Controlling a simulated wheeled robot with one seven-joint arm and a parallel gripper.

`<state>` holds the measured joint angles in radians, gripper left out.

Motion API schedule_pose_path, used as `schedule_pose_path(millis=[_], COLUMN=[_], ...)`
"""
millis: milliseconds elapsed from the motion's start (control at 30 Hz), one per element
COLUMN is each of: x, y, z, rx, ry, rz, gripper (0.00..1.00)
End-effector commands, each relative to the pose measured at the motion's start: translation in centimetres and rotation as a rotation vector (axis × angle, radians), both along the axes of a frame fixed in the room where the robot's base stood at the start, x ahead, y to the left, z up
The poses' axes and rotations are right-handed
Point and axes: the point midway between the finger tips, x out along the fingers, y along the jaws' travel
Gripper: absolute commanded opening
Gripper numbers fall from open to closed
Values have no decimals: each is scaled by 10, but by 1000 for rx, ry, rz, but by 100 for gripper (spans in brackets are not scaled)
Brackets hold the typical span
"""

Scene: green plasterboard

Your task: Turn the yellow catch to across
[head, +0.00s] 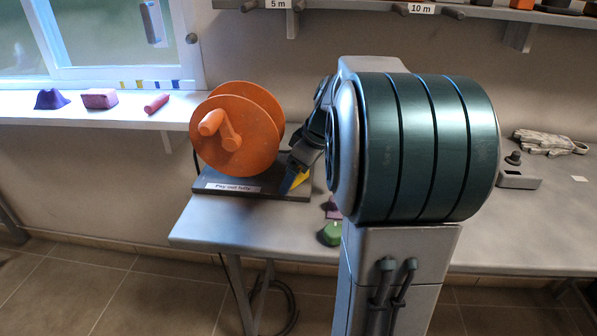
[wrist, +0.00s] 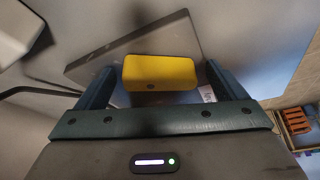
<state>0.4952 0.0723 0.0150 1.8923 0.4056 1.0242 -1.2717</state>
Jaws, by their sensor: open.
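The yellow catch (wrist: 160,72) is a block with rounded corners, seen between my fingers in the wrist view. Its long side runs from finger to finger, and a gap shows at each end. In the head view only a small part of the catch (head: 302,179) shows beside my fingers, at the right end of the reel's dark base (head: 225,189). My gripper (wrist: 159,70) is open around the catch; I see no contact. In the head view my gripper (head: 293,180) points down at the base, partly hidden by my arm.
The orange reel (head: 236,135) with a crank stands close left of my gripper. Its base bears a label, "Pay out fully" (head: 232,188). A green piece (head: 330,233) lies on the bench nearer me. A windowsill (head: 100,115) with small objects is at left.

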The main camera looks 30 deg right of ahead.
Motion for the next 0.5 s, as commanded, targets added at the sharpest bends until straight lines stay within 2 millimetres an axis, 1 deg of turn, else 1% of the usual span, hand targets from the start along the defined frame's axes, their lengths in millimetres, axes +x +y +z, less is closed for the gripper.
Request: schedule_pose_path(millis=[33, 67, 100, 167, 500], x=[0, 0, 0, 0, 0], y=[0, 0, 0, 0, 1], z=[0, 0, 0, 0, 0], rx=[0, 0, 0, 0, 1], ry=[0, 0, 0, 0, 1], rz=[0, 0, 0, 0, -34], gripper=[83, 75, 63, 47, 47])
